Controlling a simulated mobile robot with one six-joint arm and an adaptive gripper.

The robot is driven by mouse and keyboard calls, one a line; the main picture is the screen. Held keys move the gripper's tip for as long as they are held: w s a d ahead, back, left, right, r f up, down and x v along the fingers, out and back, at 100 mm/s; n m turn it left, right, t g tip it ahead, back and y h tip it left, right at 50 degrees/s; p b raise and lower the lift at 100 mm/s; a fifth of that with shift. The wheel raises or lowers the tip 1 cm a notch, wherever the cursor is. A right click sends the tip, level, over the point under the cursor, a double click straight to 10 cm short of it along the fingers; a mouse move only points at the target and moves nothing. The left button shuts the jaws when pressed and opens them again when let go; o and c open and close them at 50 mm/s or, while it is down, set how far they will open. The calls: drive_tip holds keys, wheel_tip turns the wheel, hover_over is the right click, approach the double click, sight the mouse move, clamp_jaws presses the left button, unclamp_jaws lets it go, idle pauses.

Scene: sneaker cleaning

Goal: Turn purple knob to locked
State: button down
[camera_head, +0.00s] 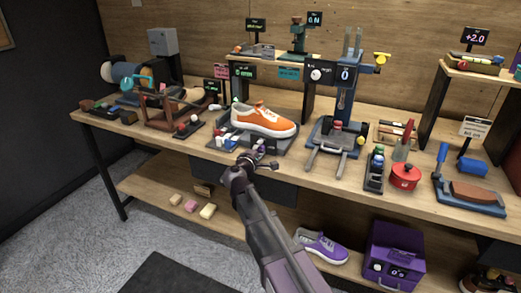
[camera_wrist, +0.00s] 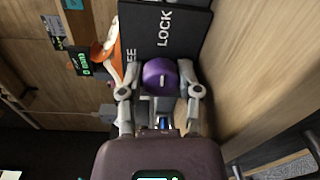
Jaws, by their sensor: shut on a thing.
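The purple knob (camera_wrist: 160,76) is round with a short pale mark, seen in the wrist view between my two fingers. My gripper (camera_wrist: 160,92) is shut on it, one finger at each side. A dark panel (camera_wrist: 186,16) beyond the knob carries the word LOCK in white, sideways. Part of another word, ending in EE, shows to its left, partly hidden by a finger. I cannot tell which word the mark points to. In the head view my gripper (camera_head: 245,168) is at the front of the orange sneaker's dark stand (camera_head: 222,143); the knob is mostly hidden there.
An orange sneaker (camera_head: 265,122) sits on the stand just behind my gripper. To the right are a dark press-like fixture (camera_head: 338,140), a bottle rack (camera_head: 374,176) and a red pot (camera_head: 404,177). A lower shelf holds a purple sneaker (camera_head: 320,247) and a purple box (camera_head: 397,247).

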drive_tip(key=shift+w, duration=0.1)
idle(0.4)
drive_tip(key=shift+c, duration=1.5)
unclamp_jaws()
